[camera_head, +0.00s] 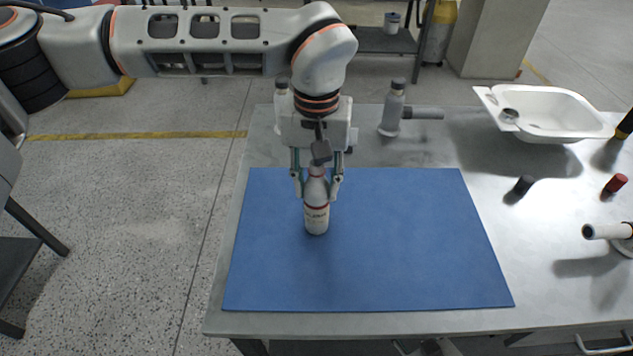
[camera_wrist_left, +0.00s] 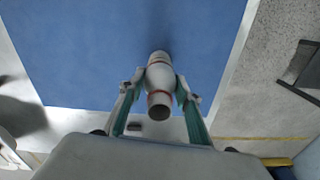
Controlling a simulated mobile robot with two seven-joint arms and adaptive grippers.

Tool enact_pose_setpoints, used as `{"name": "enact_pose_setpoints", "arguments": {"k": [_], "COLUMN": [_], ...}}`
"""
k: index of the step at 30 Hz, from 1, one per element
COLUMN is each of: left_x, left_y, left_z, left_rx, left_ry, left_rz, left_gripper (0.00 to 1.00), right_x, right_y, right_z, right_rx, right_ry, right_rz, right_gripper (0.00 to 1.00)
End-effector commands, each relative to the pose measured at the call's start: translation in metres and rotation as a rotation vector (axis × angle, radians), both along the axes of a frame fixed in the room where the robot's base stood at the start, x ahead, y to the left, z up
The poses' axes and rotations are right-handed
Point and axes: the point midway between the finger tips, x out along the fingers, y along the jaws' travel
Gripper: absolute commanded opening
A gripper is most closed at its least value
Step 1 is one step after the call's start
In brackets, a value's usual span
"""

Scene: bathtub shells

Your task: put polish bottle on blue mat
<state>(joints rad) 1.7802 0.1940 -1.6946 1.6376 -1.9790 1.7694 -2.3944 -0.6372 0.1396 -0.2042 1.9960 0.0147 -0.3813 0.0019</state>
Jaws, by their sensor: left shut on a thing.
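The polish bottle (camera_head: 317,212) is white with red bands and dark print, and stands upright at the blue mat (camera_head: 400,255), in its left part towards the back. My left gripper (camera_head: 317,188) comes down from above and is shut on the bottle near its neck. In the left wrist view the bottle (camera_wrist_left: 160,80) is between the two fingers (camera_wrist_left: 160,98), its cap towards the camera, with the blue mat (camera_wrist_left: 80,50) behind it. Whether its base touches the mat is hard to tell. My right gripper is not in view.
Behind the mat stand a grey bottle-like item (camera_head: 392,110) and a white bathtub shell (camera_head: 550,112). A black cap (camera_head: 524,185), a red cap (camera_head: 615,184) and a white tube (camera_head: 604,231) are at the right. The mat's right part is clear.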

Motion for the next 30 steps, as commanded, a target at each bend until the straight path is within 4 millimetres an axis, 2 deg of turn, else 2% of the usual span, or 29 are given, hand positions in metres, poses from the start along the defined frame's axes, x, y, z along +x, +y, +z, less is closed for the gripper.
{"name": "enact_pose_setpoints", "arguments": {"k": [5,6,8,20,25,30], "left_x": [0.0,0.0,0.0,0.0,0.001,0.001], "left_y": [0.0,0.0,0.0,0.0,0.0,0.0], "left_z": [-0.002,-0.003,-0.002,0.002,0.025,0.061], "left_rx": [0.0,0.0,0.0,0.0,0.0,0.0], "left_ry": [0.0,0.0,0.0,0.0,-0.005,-0.006], "left_rz": [0.0,0.0,0.0,0.0,0.001,0.002], "left_gripper": [0.0,0.38,0.5,0.5,0.5,0.5], "right_x": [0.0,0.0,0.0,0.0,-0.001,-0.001], "right_y": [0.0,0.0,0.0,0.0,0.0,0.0], "right_z": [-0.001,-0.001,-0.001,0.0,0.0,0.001], "right_rx": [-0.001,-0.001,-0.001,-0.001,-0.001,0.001], "right_ry": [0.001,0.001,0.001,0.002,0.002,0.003], "right_rz": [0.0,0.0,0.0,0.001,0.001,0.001], "right_gripper": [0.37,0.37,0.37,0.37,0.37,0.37]}}
